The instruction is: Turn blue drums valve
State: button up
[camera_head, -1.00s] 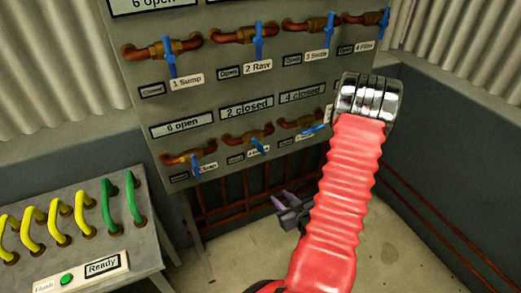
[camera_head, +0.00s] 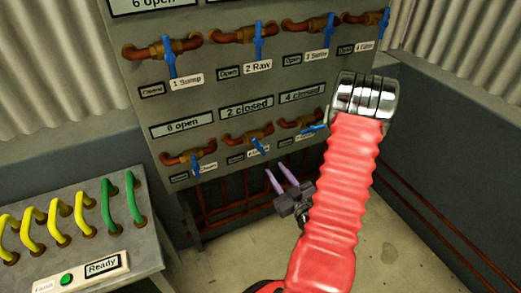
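A grey valve panel (camera_head: 222,90) carries two rows of pipe valves with blue handles. The lower row shows a left handle (camera_head: 196,165), a middle handle (camera_head: 258,146) and a right handle (camera_head: 314,128). Their small labels are too blurred to read, so I cannot tell which one is drums. Part of the lower row's right end is hidden behind my red arm. My gripper (camera_head: 277,174) is below the panel's lower edge. Its two purple fingers point up and are apart, with nothing between them. It appears clear of every handle.
The upper row includes the 1 Sump handle (camera_head: 169,57) and the 2 Raw handle (camera_head: 258,40). A grey console (camera_head: 135,246) with yellow and green hoses and a green button (camera_head: 67,280) stands at lower left. Brown pipes (camera_head: 225,200) run below the panel.

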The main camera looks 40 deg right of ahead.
aim_at(260, 149)
jog(key=x, duration=1.3)
jog(key=shift+w, duration=0.1)
grip_shut()
jog(key=shift+a, duration=0.1)
